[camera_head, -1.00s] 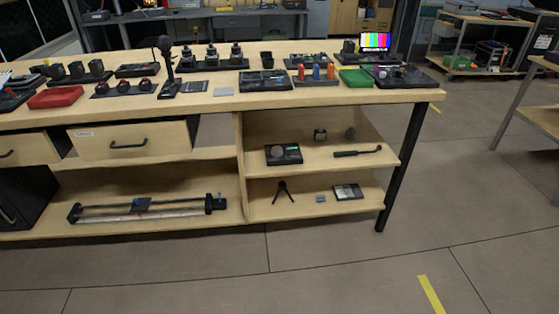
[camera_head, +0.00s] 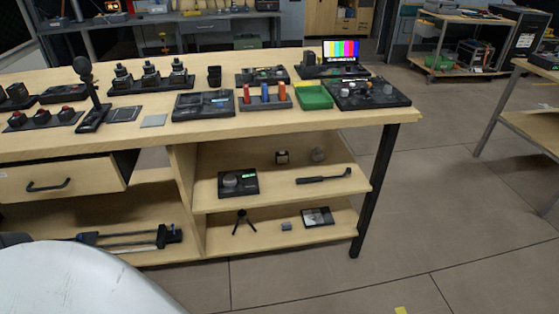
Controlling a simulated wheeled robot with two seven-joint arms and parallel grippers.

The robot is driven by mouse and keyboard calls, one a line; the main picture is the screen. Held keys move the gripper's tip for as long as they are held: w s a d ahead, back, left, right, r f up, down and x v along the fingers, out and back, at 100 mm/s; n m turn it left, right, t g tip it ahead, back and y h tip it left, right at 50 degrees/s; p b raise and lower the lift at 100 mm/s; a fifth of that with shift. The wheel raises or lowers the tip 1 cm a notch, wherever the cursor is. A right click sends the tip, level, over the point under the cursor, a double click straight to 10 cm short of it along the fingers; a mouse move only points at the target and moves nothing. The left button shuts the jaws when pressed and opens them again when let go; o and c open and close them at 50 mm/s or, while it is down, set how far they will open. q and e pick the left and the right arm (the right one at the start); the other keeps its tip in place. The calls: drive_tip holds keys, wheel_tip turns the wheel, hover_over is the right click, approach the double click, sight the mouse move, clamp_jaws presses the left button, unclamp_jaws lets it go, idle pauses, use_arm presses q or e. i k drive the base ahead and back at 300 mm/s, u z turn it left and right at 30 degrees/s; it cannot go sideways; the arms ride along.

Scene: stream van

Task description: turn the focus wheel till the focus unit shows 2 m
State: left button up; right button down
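The focus unit seems to be the flat black box (camera_head: 224,191) on the upper shelf under the table's right end. A round grey wheel (camera_head: 230,180) sits on its left part. A small lit green display (camera_head: 249,176) shows beside the wheel; its reading is too small to make out. Nothing touches the unit. Neither of my grippers is in view. A white rounded part at the bottom left is mine.
The wooden table (camera_head: 215,128) carries several devices, a green tray (camera_head: 314,97) and a colour-bar monitor (camera_head: 338,51). A black rod (camera_head: 324,176) lies right of the unit. A small tripod (camera_head: 243,222) stands below. A dark table leg (camera_head: 371,190) bounds the shelf's right. The floor in front is clear.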

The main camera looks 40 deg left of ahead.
sight(229, 181)
drive_tip(key=u, duration=0.1)
drive_tip(key=i, duration=0.9)
drive_tip(key=u, duration=0.85)
drive_tip(key=i, duration=0.35)
drive_tip(key=u, duration=0.25)
